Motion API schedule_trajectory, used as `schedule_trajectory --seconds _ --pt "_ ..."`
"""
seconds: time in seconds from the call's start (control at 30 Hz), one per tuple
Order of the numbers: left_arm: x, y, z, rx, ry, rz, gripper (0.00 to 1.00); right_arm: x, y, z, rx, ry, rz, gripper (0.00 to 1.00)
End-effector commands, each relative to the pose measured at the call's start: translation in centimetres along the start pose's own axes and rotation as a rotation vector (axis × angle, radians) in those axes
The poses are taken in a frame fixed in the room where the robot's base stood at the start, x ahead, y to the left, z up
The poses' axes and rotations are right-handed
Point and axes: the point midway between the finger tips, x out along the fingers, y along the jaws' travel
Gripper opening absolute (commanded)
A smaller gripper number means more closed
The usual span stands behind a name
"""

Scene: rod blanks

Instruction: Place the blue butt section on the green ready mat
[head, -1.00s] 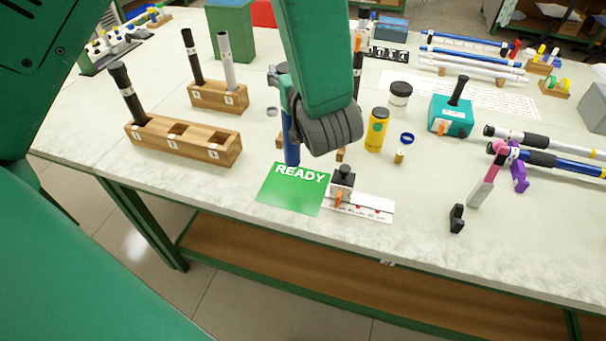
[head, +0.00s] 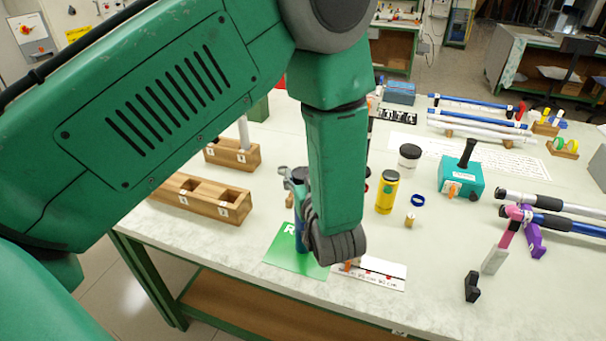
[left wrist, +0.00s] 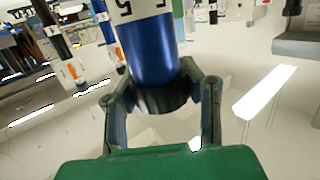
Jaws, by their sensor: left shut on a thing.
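The blue butt section (head: 299,236) is upright in my left gripper (head: 296,178), which is shut on it. Its lower end shows over the green ready mat (head: 284,261); whether it touches the mat I cannot tell. My wrist hides part of the mat and its lettering. In the left wrist view the blue butt section (left wrist: 150,50), with a white label and a dark end, stands between the two fingers of my left gripper (left wrist: 160,95). My right gripper is not in view.
A wooden block with square holes (head: 205,199) stands left of the mat. A white ruler strip (head: 385,268) lies right of it. A yellow bottle (head: 387,193), a blue ring (head: 417,200) and a teal box (head: 461,178) stand further right. The table's front edge is close.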

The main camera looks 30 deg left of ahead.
Motion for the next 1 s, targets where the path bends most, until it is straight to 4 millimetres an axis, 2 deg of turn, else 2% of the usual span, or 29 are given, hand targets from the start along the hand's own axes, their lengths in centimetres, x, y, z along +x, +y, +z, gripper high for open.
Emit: schedule_trajectory --seconds 0.03,0.07,0.1,0.47,0.53,0.67,1.0 --pt "0.0 0.0 0.2 0.0 0.001 0.0 0.03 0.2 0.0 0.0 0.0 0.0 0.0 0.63" --pt "0.0 0.1 0.2 0.001 0.0 0.0 0.44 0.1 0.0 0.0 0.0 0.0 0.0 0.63" --pt "0.0 0.1 0.1 0.001 0.0 0.0 0.55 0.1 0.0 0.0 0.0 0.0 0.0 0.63" --pt "-0.1 0.1 -0.3 0.0 0.001 0.0 0.55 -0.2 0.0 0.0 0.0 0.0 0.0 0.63" --pt "-0.8 0.2 -0.1 0.001 0.001 0.002 0.55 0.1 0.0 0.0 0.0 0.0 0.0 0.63" --pt "-2.9 0.1 0.0 0.002 0.001 0.003 0.55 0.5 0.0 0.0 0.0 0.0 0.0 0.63" --pt "-9.9 0.1 0.0 0.002 0.002 0.003 0.55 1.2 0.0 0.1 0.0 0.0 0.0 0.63"
